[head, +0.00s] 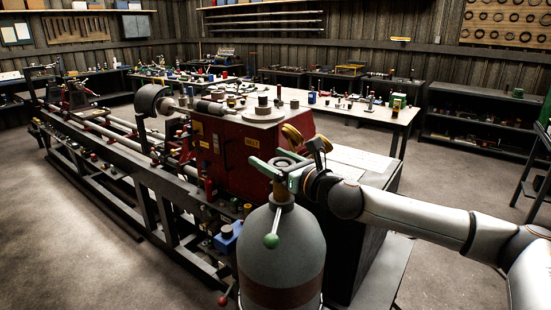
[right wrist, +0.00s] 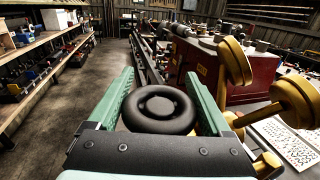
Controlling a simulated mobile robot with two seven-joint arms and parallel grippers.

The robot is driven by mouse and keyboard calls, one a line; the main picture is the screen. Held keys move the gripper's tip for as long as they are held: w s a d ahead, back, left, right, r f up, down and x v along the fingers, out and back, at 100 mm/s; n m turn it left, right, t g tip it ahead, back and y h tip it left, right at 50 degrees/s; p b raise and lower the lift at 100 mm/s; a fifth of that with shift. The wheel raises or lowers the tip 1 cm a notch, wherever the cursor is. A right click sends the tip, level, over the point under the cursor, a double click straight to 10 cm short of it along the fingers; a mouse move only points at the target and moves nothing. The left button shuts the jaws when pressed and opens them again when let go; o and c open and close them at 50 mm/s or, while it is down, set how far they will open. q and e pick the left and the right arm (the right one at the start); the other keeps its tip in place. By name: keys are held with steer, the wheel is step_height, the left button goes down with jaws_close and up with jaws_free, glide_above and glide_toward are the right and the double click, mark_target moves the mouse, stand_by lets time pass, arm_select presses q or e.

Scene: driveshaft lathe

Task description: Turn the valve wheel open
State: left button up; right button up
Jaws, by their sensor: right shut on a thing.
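The valve wheel is a small dark round ring with a hub. In the right wrist view the wheel (right wrist: 163,103) sits between the two green fingers of my right gripper (right wrist: 163,112). In the head view the wheel (head: 283,161) is on top of a large grey gas cylinder (head: 282,250), partly hidden by the fingers. My right gripper (head: 277,172) reaches in from the right and is shut on the wheel, one finger on each side. How far the wheel is turned cannot be told. My left gripper is not in view.
A red lathe headstock (head: 233,150) stands close behind the cylinder, with its long bed running left. A green ball-ended lever (head: 271,241) shows before the cylinder. Yellow round knobs (right wrist: 236,62) are close to the gripper's right. A cluttered table (head: 365,112) is behind; floor is clear at left.

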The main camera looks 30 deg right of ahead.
steer(key=n+y, duration=0.2)
steer(key=y, duration=0.1)
steer(key=n+g+y, duration=0.1)
steer(key=shift+s+a+r+y, duration=0.1)
steer(key=shift+a+y, duration=0.2)
steer(key=n+g+y, duration=0.1)
steer(key=n+g+y+b, duration=0.1)
steer(key=y, duration=0.1)
steer(key=shift+s+a+n+y, duration=0.15)
steer(key=shift+a+n+y, duration=0.15)
steer(key=shift+a, duration=0.1)
steer(key=n+g+y, duration=0.1)
steer(key=n+g+y+b, duration=0.1)
steer(key=n+g+y, duration=0.1)
steer(key=s+a+n+g+y+b, duration=0.1)
steer(key=g, duration=0.1)
steer(key=shift+y, duration=0.3)
steer(key=shift+s+n, duration=0.1)
steer(key=shift+n, duration=0.2)
steer(key=o, duration=1.2)
steer(key=shift+a, duration=0.1)
steer(key=shift+c, duration=0.2)
